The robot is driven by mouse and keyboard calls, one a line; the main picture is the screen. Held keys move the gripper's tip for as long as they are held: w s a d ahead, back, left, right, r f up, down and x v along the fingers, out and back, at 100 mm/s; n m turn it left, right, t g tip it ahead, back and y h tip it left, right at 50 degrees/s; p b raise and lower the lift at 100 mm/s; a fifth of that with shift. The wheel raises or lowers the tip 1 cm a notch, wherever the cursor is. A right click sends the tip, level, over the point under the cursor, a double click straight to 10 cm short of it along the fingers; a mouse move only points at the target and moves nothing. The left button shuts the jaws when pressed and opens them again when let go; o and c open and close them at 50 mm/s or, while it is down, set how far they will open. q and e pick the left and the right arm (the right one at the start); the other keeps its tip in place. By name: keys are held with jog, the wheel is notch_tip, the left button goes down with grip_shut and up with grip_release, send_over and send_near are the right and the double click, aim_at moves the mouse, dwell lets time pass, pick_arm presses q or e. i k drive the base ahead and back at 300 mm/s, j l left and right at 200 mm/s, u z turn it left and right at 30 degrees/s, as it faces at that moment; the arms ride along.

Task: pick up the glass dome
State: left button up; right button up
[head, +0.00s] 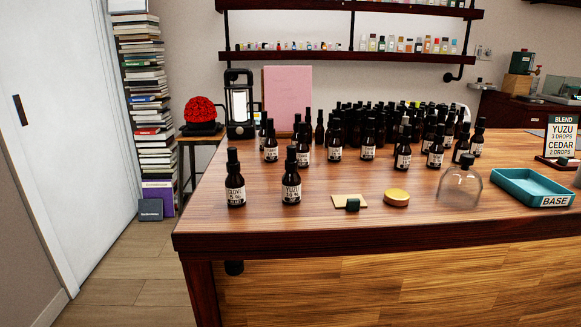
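In the head view the glass dome (459,187) stands upright on the wooden table, right of the middle and close to the front edge. It is clear, with a small dark knob on top. A teal tray labelled BASE stands just to its right, and a round gold lid lies to its left with a gap between. Nothing covers the dome from this side. Neither of my grippers shows in the head view.
Several dark dropper bottles (291,180) stand on the table (335,230), crowded behind the dome. The teal tray (505,180), gold lid (396,198) and a small dark block (352,205) by a tan card lie near the front. A recipe sign (561,137) stands at right.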

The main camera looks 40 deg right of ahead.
aim_at(462, 187)
jog(key=z, duration=2.05)
